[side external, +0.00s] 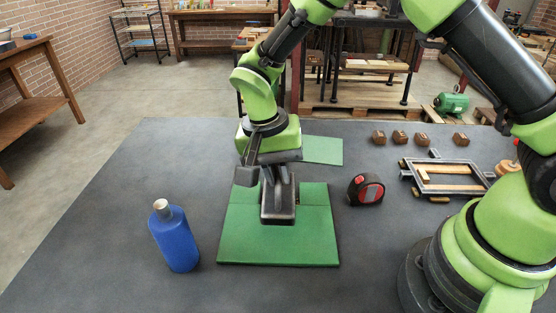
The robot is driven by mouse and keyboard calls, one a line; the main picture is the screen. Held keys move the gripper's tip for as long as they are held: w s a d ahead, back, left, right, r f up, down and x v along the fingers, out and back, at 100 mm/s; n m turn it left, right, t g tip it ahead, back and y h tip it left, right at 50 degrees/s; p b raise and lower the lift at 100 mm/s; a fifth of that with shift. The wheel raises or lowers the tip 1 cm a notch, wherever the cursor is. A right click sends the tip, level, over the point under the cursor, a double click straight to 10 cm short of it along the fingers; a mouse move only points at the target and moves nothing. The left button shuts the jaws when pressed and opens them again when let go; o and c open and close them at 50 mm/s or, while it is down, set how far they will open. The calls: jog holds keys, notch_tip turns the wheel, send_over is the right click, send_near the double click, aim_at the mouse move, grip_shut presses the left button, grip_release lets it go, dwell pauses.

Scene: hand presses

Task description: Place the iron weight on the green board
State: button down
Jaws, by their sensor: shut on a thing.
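The iron weight (278,208) is a dark block with a narrower upper part, roughly upright. In the side view it overlaps the green board (280,250), which lies flat on the dark table. I cannot tell whether the weight's underside touches the board or is just above it. My gripper (268,172) points down from above and is shut on the top of the weight. The fingers and the weight are both dark, so the exact grip is hard to see. The weight and gripper hide part of the board's rear.
A blue bottle (174,238) stands left of the board. A tape measure (365,189) is to its right. Another green sheet (322,150) lies behind. Several small brown blocks (400,137) and a clamp frame (450,178) are at right. The front-left table is clear.

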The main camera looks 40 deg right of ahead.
aim_at(266, 191)
jog(key=shift+f, duration=1.95)
jog(key=shift+f, duration=0.1)
jog(key=c, duration=1.2)
grip_release()
jog(key=r, duration=0.4)
jog(key=w+a+r, duration=0.1)
jog(key=r, duration=0.7)
jog(key=shift+w+a+r, duration=0.1)
jog(key=shift+w+a, duration=0.15)
jog(key=shift+a, duration=0.05)
